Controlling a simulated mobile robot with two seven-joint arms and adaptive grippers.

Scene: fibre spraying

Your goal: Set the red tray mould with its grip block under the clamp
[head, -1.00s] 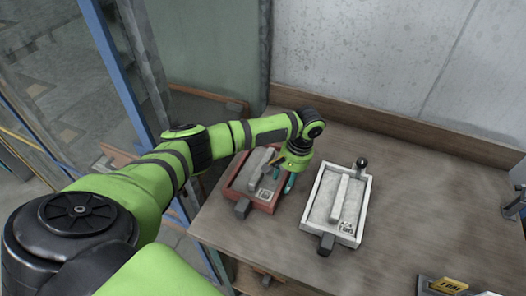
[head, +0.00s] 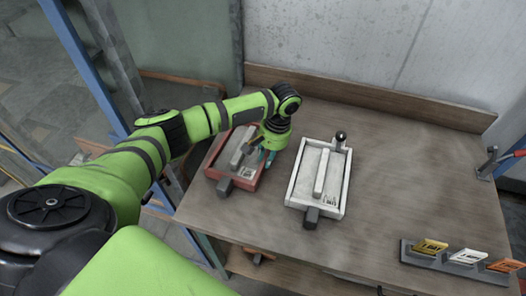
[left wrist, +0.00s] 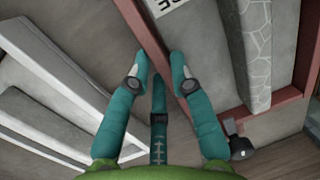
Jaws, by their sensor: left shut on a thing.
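The red tray mould (head: 245,184) lies on the left part of the table in the head view, with a grey bar and a label inside. A dark grey block (head: 225,187) sticks out from its front wall. My left gripper (head: 266,157) is at its right-hand wall. In the left wrist view the teal fingers (left wrist: 160,75) are shut on the red wall (left wrist: 148,35), one on each side. A clamp with a red handle (head: 488,164) stands at the right edge of the head view, partly cut off. My right gripper is not in view.
A white tray mould (head: 293,203) with a dark front block (head: 311,217) and a black knob (head: 341,136) lies close to the right of the red one. A rack (head: 415,260) holds yellow, white and orange cards at the front right.

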